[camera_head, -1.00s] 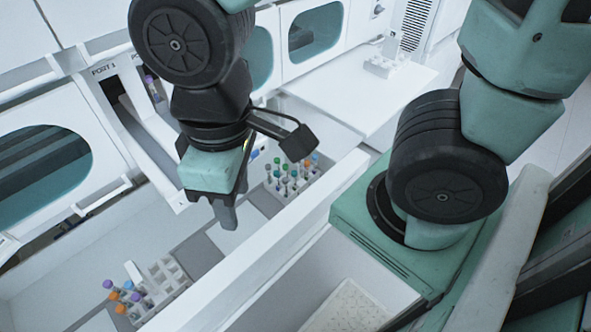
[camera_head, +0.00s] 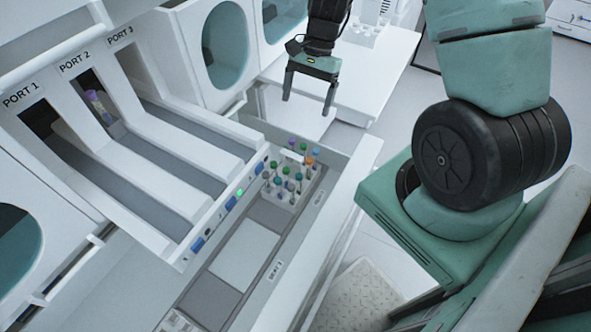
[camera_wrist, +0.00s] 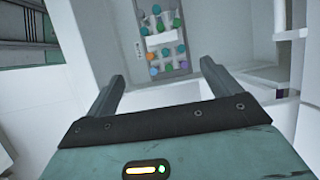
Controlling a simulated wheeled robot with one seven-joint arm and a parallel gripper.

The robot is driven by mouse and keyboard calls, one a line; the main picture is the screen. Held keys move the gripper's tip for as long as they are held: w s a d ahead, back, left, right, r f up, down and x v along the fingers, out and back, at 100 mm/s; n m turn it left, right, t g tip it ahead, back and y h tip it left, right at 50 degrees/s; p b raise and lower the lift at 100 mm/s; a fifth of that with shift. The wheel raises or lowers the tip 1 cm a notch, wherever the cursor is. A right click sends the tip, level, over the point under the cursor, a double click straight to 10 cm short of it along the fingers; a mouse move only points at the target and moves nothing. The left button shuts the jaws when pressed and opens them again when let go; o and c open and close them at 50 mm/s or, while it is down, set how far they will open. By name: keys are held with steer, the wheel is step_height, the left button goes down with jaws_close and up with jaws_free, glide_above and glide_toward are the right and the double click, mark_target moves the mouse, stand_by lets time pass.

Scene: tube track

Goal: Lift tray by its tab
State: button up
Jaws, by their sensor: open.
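A white tray (camera_head: 284,204) holds several tubes with green, blue, purple and orange caps. It sits in the long white trough in the middle of the head view. A small pale bar shows among the caps, but I cannot tell whether it is the tab. My gripper (camera_head: 307,105) is open and empty, above and behind the tray, apart from it. In the wrist view the tube caps show small, ahead of my gripper (camera_wrist: 161,70) and between its fingers. Most of the tray's body is hidden by its tubes.
Three sloped white lanes run from PORT 1, PORT 2 and PORT 3 (camera_head: 121,36) on the left. A purple-capped tube (camera_head: 95,97) stands inside PORT 2. The trough's raised right wall (camera_head: 335,215) runs beside the tray. A white table (camera_head: 385,60) lies behind my gripper.

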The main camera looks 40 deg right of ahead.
glide_toward(292, 154)
steer(key=x, duration=0.4)
steer(key=shift+s+d+f+b, duration=0.1)
steer(key=shift+s+f+b, duration=0.2)
steer(key=shift+f+b, duration=0.1)
steer(key=shift+w+a+x, duration=0.1)
steer(key=shift+a+x, duration=0.05)
steer(key=shift+x, duration=1.25)
steer(key=shift+w+a+x, duration=0.1)
steer(key=shift+w+x, duration=0.05)
steer(key=shift+x, duration=1.3)
steer(key=c, duration=1.2)
